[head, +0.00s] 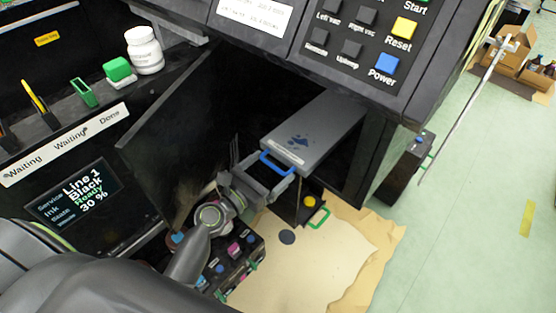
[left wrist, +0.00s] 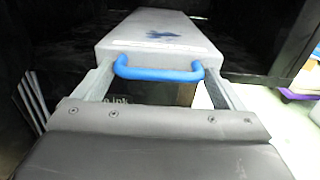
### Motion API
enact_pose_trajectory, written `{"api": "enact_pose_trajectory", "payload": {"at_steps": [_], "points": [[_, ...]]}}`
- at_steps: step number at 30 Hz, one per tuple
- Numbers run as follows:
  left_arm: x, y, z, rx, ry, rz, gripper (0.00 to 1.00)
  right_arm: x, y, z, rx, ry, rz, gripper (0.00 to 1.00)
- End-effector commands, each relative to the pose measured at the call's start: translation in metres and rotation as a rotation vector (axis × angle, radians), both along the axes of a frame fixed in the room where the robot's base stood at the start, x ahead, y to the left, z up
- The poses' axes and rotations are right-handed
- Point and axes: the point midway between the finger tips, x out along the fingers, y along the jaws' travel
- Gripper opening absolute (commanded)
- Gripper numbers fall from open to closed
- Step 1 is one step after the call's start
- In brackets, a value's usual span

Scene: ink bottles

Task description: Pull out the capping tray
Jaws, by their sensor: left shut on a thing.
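The capping tray appears to be the long grey box (head: 315,128) with a blue stain on top and a blue handle (head: 277,162) at its front. It reaches out of the dark open bay of the machine. It also shows in the left wrist view (left wrist: 160,30), with the blue handle (left wrist: 160,73) across its front. My left gripper (head: 266,174) is at the handle, its fingers (left wrist: 158,70) at the two ends of it, shut on it. How far the tray's back end goes into the bay is hidden. My right gripper is not in view.
A part with a green handle (head: 318,219) and yellow knob sits below the tray. A block of ink bottles (head: 238,255) stands under my left arm, beside brown paper (head: 320,265). The open door (head: 180,110) is left; a button panel (head: 370,45) hangs above.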

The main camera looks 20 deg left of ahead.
Motion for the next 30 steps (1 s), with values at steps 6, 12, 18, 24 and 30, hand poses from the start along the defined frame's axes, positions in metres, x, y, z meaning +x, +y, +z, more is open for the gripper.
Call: {"api": "enact_pose_trajectory", "payload": {"at_steps": [6,12,18,24,30], "points": [[-0.002,-0.001,-0.002,-0.005,0.005,-0.006,0.5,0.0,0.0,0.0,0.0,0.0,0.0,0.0],[-0.001,-0.001,-0.001,-0.005,0.005,-0.005,1.0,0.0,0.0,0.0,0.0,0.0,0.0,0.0],[-0.001,-0.001,-0.001,-0.002,0.003,-0.004,1.0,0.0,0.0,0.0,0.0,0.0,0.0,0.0],[-0.015,0.005,-0.002,-0.001,0.004,-0.002,1.0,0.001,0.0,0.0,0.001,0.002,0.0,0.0],[-0.045,0.015,-0.003,-0.001,0.005,-0.004,1.0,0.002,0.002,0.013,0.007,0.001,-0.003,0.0]]}}
